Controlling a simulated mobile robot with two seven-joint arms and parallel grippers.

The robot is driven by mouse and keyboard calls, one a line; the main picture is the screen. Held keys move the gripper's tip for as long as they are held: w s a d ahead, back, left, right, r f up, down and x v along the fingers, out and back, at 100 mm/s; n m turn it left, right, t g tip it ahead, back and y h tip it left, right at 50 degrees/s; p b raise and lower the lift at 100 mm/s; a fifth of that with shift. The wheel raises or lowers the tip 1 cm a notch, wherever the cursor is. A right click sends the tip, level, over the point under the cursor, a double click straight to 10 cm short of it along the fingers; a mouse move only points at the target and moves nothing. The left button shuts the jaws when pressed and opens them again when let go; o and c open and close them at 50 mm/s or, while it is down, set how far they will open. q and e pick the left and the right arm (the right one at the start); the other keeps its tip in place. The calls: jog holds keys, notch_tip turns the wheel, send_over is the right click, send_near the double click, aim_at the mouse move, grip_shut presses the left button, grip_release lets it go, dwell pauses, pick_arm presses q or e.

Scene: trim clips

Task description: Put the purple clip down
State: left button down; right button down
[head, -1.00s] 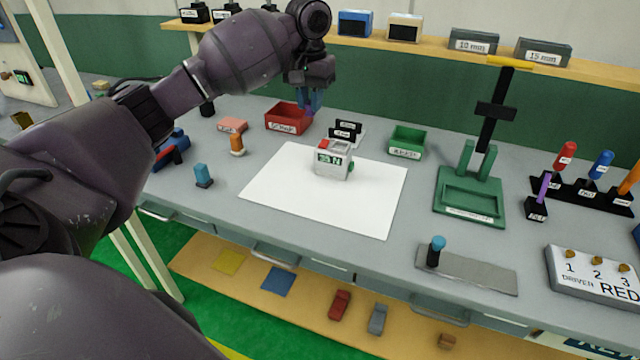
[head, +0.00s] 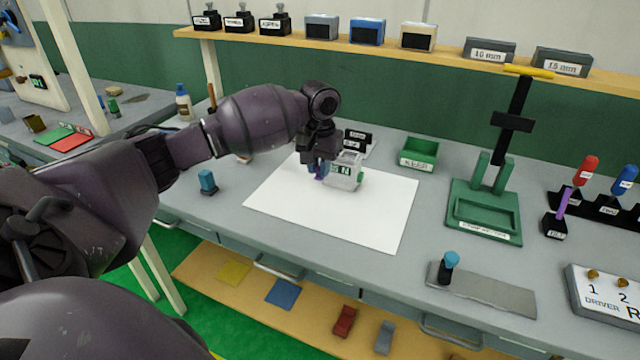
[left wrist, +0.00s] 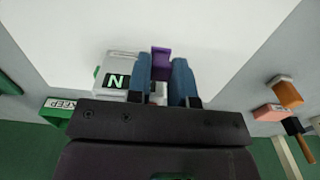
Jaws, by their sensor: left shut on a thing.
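The purple clip (head: 320,177) is held between the blue fingertips of my left gripper (head: 319,168), low over the white mat (head: 373,222), just left of a small grey-white box (head: 346,183). In the left wrist view the purple clip (left wrist: 161,62) sits between the two blue fingers of the left gripper (left wrist: 163,75), next to the box with its green N label (left wrist: 117,80). I cannot tell whether the clip touches the mat. My right gripper is not in view.
A green tray (head: 418,155) stands behind the mat to the right; its label reads KEEP in the left wrist view. A green press (head: 488,205) stands at the right. The mat's front part is clear.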

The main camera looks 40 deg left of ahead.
aim_at(319, 179)
pick_arm(q)
notch_tip(319, 179, down, 5)
jog(key=shift+f+b, duration=0.15)
jog(key=shift+b, duration=0.3)
jog(key=c, duration=1)
grip_release()
